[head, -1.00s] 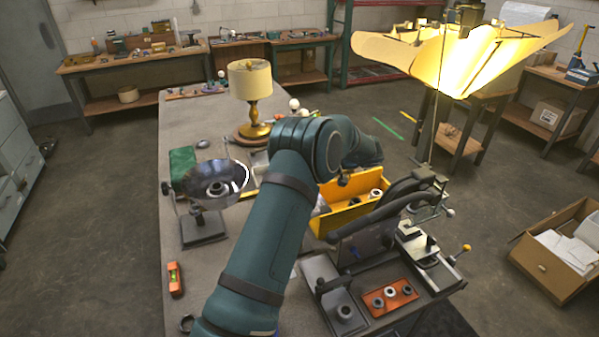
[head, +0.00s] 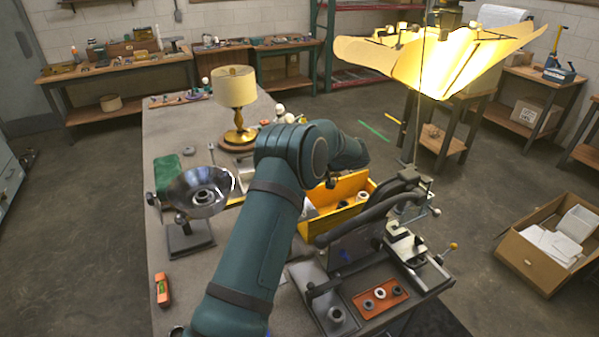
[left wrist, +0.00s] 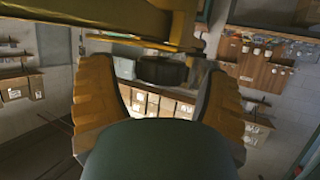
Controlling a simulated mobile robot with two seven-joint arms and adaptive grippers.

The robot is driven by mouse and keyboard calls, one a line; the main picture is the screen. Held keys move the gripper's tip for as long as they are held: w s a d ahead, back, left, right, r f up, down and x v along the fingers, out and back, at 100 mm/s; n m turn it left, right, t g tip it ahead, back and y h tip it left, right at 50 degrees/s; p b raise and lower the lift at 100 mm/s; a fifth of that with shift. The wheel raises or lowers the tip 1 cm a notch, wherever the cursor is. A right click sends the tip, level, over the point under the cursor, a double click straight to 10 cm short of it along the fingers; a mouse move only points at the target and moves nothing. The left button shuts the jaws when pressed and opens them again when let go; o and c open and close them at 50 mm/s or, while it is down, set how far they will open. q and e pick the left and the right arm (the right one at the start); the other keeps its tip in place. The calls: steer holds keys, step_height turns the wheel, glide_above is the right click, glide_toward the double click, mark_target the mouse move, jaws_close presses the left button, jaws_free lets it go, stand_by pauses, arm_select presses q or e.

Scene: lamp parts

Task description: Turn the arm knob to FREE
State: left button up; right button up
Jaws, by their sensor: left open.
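My left arm (head: 250,240) rises across the head view and bends right above the bench. Its gripper cannot be made out there. In the left wrist view the left gripper (left wrist: 160,70) is open, with an orange-yellow finger on each side. A dark, rounded, knob-like piece (left wrist: 162,70) shows between the fingertips, below a yellow bar (left wrist: 110,28). I cannot tell whether it is the arm knob, or whether the fingers touch it. No FREE marking is readable. A large lit yellow shade (head: 440,62) stands at upper right, with dark fittings above it. My right gripper is not in view.
The grey bench (head: 190,120) holds a brass table lamp (head: 236,95), a shiny metal dish on a stand (head: 200,192), a yellow bin (head: 320,220) and a dark fixture (head: 355,245). An orange tray (head: 380,297) lies in front. A cardboard box (head: 535,265) is on the floor.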

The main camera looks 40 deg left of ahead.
arm_select(q)
steer(key=v, duration=1.1)
steer(key=shift+d, duration=0.2)
